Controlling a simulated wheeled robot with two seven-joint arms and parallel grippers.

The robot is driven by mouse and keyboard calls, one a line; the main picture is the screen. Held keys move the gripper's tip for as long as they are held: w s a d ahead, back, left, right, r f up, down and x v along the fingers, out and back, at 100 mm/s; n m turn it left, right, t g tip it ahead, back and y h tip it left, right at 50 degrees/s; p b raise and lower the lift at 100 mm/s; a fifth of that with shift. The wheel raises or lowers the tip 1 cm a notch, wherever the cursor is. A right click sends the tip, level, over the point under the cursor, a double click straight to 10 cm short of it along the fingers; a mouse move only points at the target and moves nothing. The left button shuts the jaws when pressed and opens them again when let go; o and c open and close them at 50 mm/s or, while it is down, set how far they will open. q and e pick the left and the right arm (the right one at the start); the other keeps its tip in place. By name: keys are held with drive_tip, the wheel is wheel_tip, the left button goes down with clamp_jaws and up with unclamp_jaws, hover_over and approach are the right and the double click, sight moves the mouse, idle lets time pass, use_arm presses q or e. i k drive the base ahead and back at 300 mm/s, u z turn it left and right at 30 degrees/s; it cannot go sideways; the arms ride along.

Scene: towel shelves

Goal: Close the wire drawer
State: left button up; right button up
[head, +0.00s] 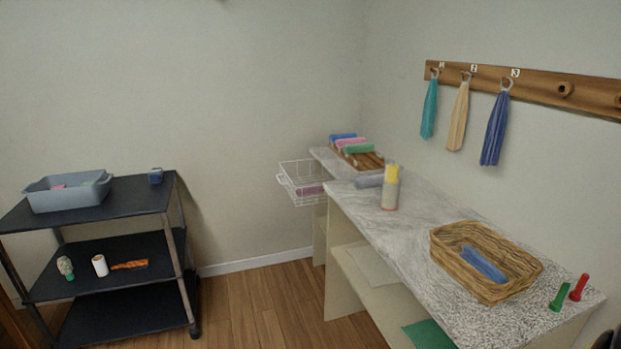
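The white wire drawer (297,168) sticks out to the left from under the far end of the marble-topped counter (410,215). It stands open, and a pinkish folded item (310,191) lies inside it. Its front points toward the open floor between the counter and the cart. I see neither of my grippers clearly. A small dark shape at the bottom right corner may be part of my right arm.
A black three-tier cart (110,203) with a grey bin (68,190) stands at left. The wooden floor (262,305) between is clear. The counter holds a wicker basket (445,245), a yellow-topped bottle (390,190) and a towel tray (365,161). Towels hang from a wall rail (540,85).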

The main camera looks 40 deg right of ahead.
sight(289, 184)
drive_tip(key=z, duration=0.45)
drive_tip(key=i, duration=2.95)
drive_tip(key=z, duration=0.8)
